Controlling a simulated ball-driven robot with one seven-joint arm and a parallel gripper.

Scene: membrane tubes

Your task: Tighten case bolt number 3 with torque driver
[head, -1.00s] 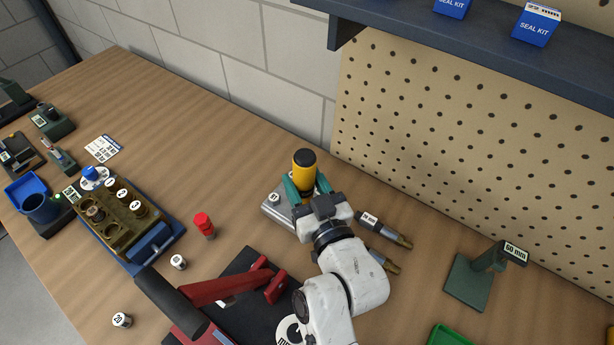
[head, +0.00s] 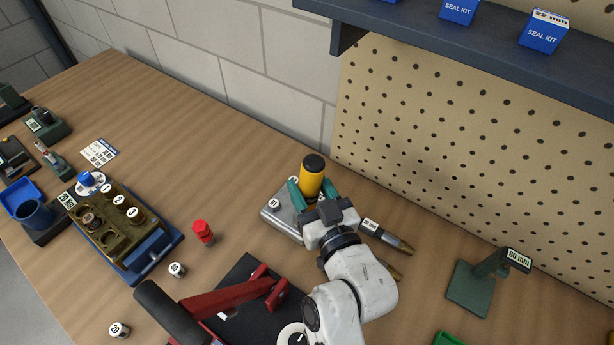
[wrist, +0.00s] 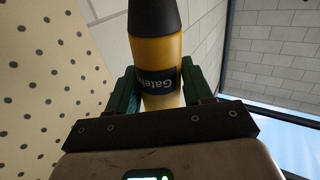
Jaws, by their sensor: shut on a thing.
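My gripper (head: 314,194) is shut on a yellow cylindrical tool with a black top (head: 312,177), which looks like the torque driver. The brass-coloured case (head: 104,246) sits in a blue tray at the left, with several numbered white caps on top.
A red-capped piece (head: 203,232) and small labelled cylinders (head: 177,269) stand between case and gripper. A red lever press (head: 225,299) is in front. Brass-tipped tools (head: 388,236) lie right of my gripper, before a green 60 mm stand (head: 472,287).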

